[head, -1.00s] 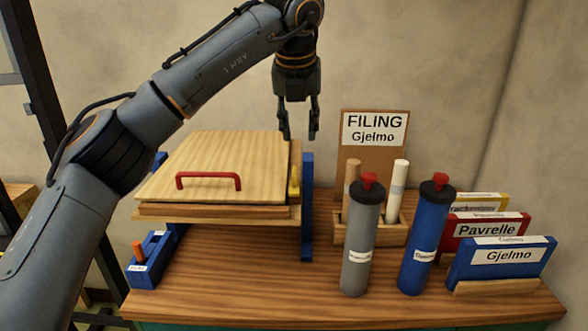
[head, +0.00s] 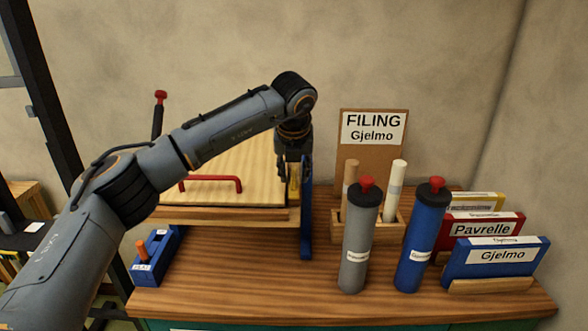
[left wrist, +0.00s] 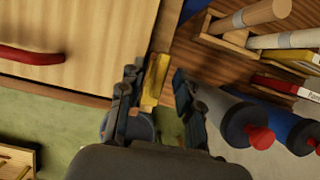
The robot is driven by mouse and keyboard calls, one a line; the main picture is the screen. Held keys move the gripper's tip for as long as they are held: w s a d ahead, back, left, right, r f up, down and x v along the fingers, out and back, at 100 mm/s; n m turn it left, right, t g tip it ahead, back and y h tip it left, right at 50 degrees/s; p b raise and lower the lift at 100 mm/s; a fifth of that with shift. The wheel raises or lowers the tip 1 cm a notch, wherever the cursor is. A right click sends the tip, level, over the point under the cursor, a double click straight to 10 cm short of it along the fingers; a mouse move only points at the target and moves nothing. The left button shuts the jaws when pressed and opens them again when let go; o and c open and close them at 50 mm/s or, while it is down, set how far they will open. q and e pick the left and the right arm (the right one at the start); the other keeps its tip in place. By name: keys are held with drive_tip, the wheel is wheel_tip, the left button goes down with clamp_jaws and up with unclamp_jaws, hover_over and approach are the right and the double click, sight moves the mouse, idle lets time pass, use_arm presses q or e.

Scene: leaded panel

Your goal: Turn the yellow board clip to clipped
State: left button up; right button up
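The yellow board clip (left wrist: 155,78) is at the right edge of the wooden board (head: 245,168), which has a red handle (head: 212,178). In the head view only a sliver of the clip (head: 293,182) shows behind my gripper. My left gripper (head: 293,172) points down over the clip. In the left wrist view its fingers (left wrist: 157,95) are apart, one on each side of the clip. I cannot tell whether they touch it. My right gripper is not in view.
A blue post (head: 307,215) stands just right of the clip. A grey tube (head: 360,240) and a blue tube (head: 421,240) stand to the right, before the filing holder (head: 375,235). Labelled boxes (head: 499,263) are at far right. A blue switch block (head: 155,258) is at front left.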

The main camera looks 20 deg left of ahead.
use_arm(q)
drive_tip(key=shift+c, duration=0.2)
clamp_jaws()
